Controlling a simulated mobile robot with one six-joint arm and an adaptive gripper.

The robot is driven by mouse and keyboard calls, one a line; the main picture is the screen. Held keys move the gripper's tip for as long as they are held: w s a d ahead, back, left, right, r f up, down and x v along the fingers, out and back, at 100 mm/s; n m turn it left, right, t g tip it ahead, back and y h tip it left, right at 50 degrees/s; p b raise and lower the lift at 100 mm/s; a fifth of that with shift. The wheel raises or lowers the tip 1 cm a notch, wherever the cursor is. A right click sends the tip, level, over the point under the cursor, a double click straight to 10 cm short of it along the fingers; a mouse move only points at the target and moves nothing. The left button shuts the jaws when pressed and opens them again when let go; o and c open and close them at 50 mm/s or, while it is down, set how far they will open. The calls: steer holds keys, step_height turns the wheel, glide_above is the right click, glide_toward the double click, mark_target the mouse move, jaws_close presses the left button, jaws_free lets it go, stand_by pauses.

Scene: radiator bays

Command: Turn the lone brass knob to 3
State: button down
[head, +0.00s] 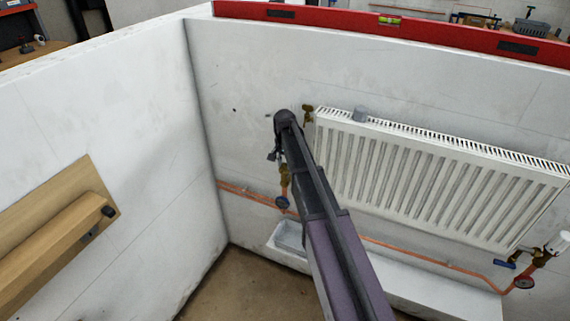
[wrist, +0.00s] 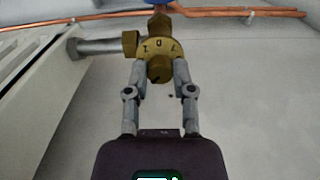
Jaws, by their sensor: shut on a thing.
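The brass knob (wrist: 160,70) sits on a brass valve at the lower left end of the radiator. In the wrist view it stands in front of a round brass dial plate (wrist: 158,47) with small dark marks; a 0 seems to be among them, the rest I cannot read surely. My gripper (wrist: 160,72) has one grey finger on each side of the knob and is shut on it. In the head view my gripper (head: 273,155) is mostly behind my arm, and brass of the valve (head: 284,178) shows just below it. The knob's setting is too small to tell.
The white radiator (head: 430,180) hangs right of my arm. Copper pipes (head: 400,249) run low along the wall. A grey tray (head: 290,236) lies below the valve. A wooden shelf (head: 55,230) is on the left wall. A red level (head: 400,22) lies on the wall top.

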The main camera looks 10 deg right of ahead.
mark_target(285, 164)
steer(key=shift+s, duration=0.15)
steer(key=shift+c, duration=2.3)
jaws_free()
steer(key=shift+m, duration=0.3)
steer(key=m, duration=0.5)
step_height(285, 164, up, 14)
steer(key=p, duration=1.4)
steer(key=s+f+n+b, duration=1.1)
steer(key=s+f+b, duration=1.5)
steer(key=f+b, duration=0.3)
steer(key=shift+s+a+n, duration=0.15)
steer(key=shift+s+n, duration=0.1)
steer(key=shift+n, duration=0.05)
